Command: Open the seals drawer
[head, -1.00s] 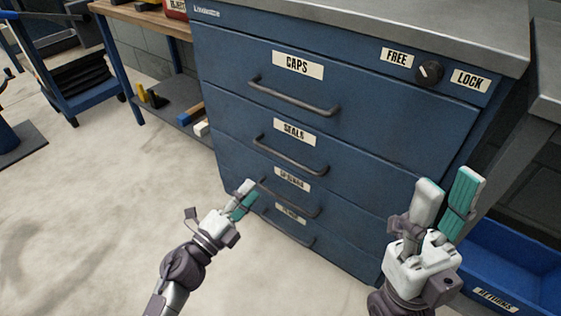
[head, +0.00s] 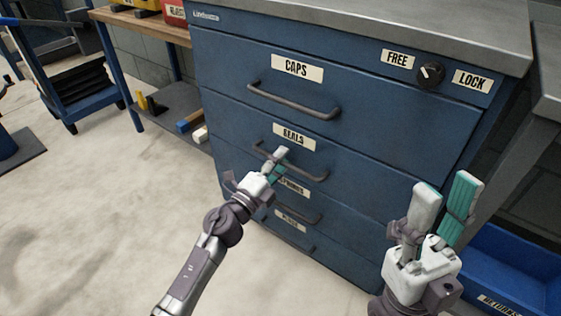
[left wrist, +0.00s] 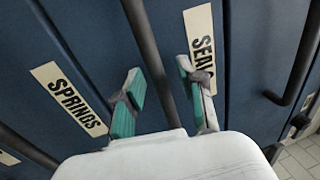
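The seals drawer (head: 235,122) is the second one down in the blue cabinet and is shut, with its label (head: 294,137) above a dark bar handle (head: 310,174). My left gripper (head: 278,160) is at this handle and hides part of it. In the left wrist view the two fingers of my left gripper (left wrist: 165,90) stand apart, with the handle bar (left wrist: 148,45) running between them. I cannot tell whether they touch it. My right gripper (head: 445,205) is open and empty, in front of the cabinet's right side.
The caps drawer (head: 225,75) above and the springs drawer below are shut. A lock knob (head: 430,74) sits between the FREE and LOCK labels, its mark towards FREE. A blue returns bin (head: 510,275) stands at right.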

